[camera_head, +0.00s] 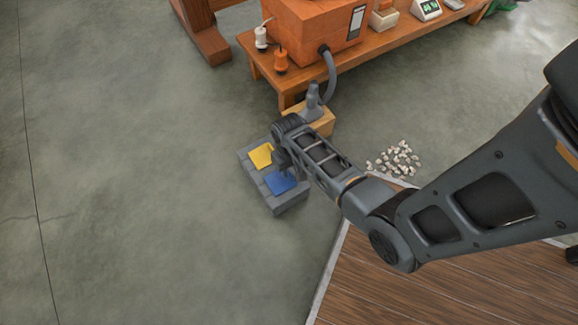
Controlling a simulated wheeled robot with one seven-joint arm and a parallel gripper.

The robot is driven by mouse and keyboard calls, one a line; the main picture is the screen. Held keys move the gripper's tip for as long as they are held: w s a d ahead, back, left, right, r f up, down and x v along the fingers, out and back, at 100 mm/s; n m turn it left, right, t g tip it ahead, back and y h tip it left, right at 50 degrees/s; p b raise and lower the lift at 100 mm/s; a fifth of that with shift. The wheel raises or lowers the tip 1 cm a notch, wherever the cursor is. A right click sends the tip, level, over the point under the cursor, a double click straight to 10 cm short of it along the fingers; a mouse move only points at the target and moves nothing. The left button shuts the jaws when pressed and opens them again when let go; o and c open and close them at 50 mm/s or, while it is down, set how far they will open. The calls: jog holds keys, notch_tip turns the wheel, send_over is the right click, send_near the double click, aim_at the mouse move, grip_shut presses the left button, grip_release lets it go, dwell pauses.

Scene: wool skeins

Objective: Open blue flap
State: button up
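The blue flap (280,182) lies on top of a low grey box (291,204) on the concrete floor. It looks flat and closed. A yellow flap (261,156) sits beside it on the same box, farther back. My gripper (284,165) is over the box, close to the blue flap's back edge. Its fingers are dark and small here. I cannot tell whether they touch the flap or whether they are open or shut.
A wooden bench (380,42) with an orange machine (312,25) stands behind the box. A grey hose (331,78) hangs from the machine. White pieces (394,158) lie scattered on the floor at right. The floor to the left is clear.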

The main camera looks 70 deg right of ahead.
notch_tip(320, 180, down, 2)
jog(key=shift+b, duration=0.35)
grip_shut()
dwell(1.3)
